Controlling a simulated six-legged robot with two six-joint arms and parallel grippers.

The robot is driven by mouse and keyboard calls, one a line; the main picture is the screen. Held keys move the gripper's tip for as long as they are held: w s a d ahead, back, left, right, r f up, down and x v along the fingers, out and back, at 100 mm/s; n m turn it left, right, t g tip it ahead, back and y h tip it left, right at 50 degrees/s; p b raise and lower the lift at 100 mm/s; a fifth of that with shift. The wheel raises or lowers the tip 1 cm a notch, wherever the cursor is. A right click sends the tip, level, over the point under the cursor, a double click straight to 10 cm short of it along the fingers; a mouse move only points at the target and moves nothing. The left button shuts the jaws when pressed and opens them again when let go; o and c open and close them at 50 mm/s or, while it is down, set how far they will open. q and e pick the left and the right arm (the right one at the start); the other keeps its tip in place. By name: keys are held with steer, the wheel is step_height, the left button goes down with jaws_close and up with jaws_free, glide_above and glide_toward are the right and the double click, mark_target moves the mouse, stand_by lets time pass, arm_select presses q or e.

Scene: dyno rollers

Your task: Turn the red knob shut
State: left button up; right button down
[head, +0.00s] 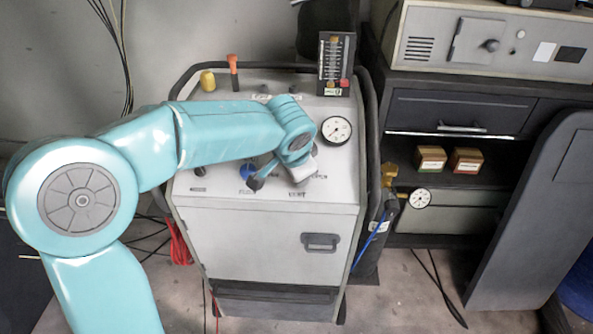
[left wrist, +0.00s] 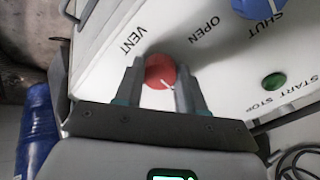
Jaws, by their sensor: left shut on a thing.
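The red knob (left wrist: 160,71) shows in the left wrist view, on the white sloped panel below the word VENT. My left gripper (left wrist: 160,88) has one finger on each side of it and is shut on it. A white mark shows on the knob's face. In the head view my left gripper (head: 278,172) is over the front right of the machine's panel (head: 220,208), and the red knob is hidden behind it. My right gripper is not in view.
A blue knob (head: 247,171) sits just left of my gripper, near the words OPEN and SHUT. A green button (left wrist: 274,81) is by START STOP. A gauge (head: 336,130), a yellow cap (head: 208,81) and an orange-handled lever (head: 233,72) stand farther back.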

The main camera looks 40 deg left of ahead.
arm_select(q)
steer(key=o, duration=1.1)
steer(key=shift+d, duration=0.1)
steer(key=shift+c, duration=0.2)
steer(key=p+v, duration=0.3)
steer(key=v, duration=1.3)
